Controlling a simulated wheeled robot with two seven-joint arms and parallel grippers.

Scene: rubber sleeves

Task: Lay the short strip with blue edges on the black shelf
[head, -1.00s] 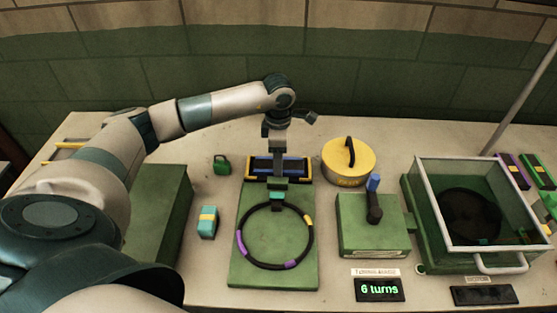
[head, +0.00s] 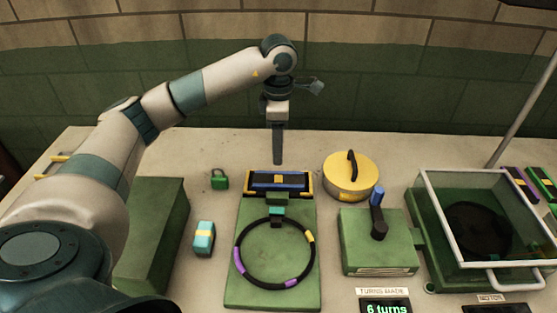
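The short strip with blue edges (head: 264,181) is dark with a yellow mark at its middle. It lies lengthwise on the black shelf (head: 249,193), which has yellow ends and stands at the back of a green board (head: 245,293). My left gripper (head: 278,160) points straight down above and behind the strip, apart from it. I see its fingers edge-on as one bar, so their opening does not show. Nothing visible hangs from it. My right gripper is out of view.
A black ring (head: 247,276) with coloured bands lies on the board. A yellow round lid (head: 337,181), a crank box (head: 365,250) and a glass-covered box (head: 430,225) stand to the right. A green block (head: 150,230), small padlock-like piece (head: 220,180) and teal block (head: 204,239) are left.

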